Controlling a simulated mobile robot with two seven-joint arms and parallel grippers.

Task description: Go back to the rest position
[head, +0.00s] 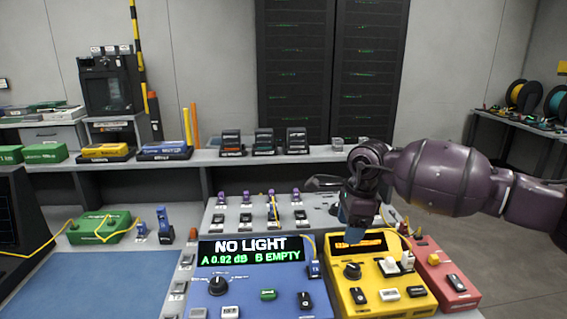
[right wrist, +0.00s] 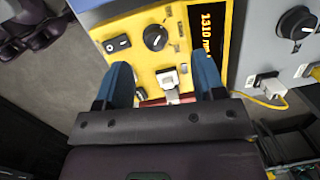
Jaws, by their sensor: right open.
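My right gripper (head: 352,212) hangs above the back of the yellow light source box (head: 375,292) in the head view, with its arm coming in from the right. In the right wrist view its two blue fingers (right wrist: 165,85) are apart. A white connector (right wrist: 168,80) on the yellow box's face shows between the fingers, and I see no thing held. The yellow box's display (right wrist: 203,35) reads 1310 nm in the wrist view. My left gripper is not in view.
A blue meter (head: 250,285) reading NO LIGHT stands left of the yellow box, and a red box (head: 447,278) stands right. A green box (head: 100,228) with a yellow fibre and a blue mat (head: 75,280) lie at left. A shelf (head: 210,158) with devices runs behind.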

